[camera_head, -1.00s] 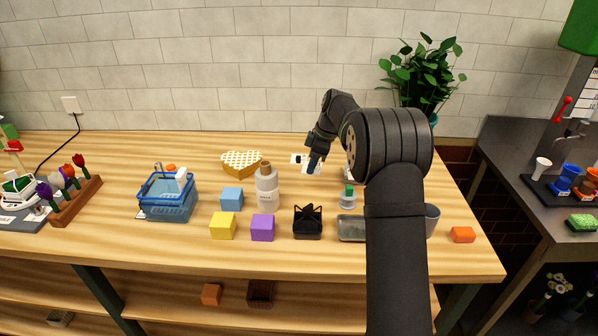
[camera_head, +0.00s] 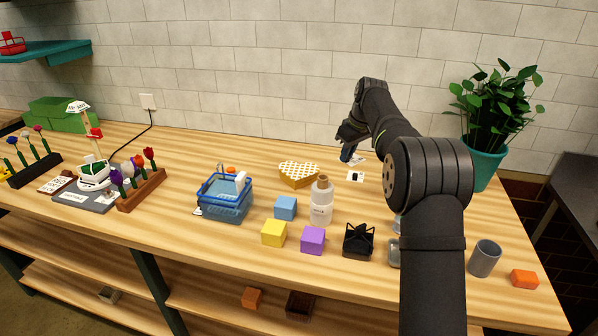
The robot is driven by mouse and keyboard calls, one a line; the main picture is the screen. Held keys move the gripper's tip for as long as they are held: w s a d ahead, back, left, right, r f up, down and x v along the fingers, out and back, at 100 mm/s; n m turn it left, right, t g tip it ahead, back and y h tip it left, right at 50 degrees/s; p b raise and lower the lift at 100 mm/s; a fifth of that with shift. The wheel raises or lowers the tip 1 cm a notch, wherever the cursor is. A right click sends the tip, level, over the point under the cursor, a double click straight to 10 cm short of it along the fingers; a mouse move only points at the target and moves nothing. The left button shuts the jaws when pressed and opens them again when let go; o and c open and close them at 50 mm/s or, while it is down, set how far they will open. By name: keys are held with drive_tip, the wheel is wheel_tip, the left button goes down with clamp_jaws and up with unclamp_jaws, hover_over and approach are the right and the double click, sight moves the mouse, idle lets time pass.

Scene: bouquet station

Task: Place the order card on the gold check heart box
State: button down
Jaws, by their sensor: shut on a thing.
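The gold check heart box (camera_head: 299,175) sits on the wooden table near the back, its gold-and-white checked lid up and clear. My gripper (camera_head: 348,157) is raised above the table to the right of the box, apart from it. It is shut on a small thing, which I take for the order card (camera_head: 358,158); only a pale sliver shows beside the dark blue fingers. The rest is hidden or too small to make out. A white patch with a dark mark (camera_head: 355,177) lies on the table below my gripper.
A white bottle (camera_head: 321,206) stands in front of the heart box, with blue (camera_head: 286,207), yellow (camera_head: 273,233) and purple (camera_head: 313,240) cubes nearby. A blue basket (camera_head: 225,200) is to the left. A potted plant (camera_head: 490,160) stands at the back right. The table between box and gripper looks clear.

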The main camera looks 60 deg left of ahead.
drive_tip(key=s+a+r+m, duration=0.1)
drive_tip(key=s+a+m, duration=0.1)
drive_tip(key=a, duration=0.1)
approach(296, 177)
drive_tip(key=shift+s+a+f, duration=0.2)
drive_tip(key=shift+a+f, duration=0.4)
drive_tip(key=shift+f, duration=0.05)
drive_tip(key=shift+s+a+f, duration=0.15)
drive_tip(key=shift+f, duration=2)
drive_tip(key=shift+f, duration=0.1)
drive_tip(key=c, duration=1.4)
unclamp_jaws()
drive_tip(key=shift+c, duration=0.2)
drive_tip(key=v, duration=1.2)
drive_tip(key=shift+s, duration=0.2)
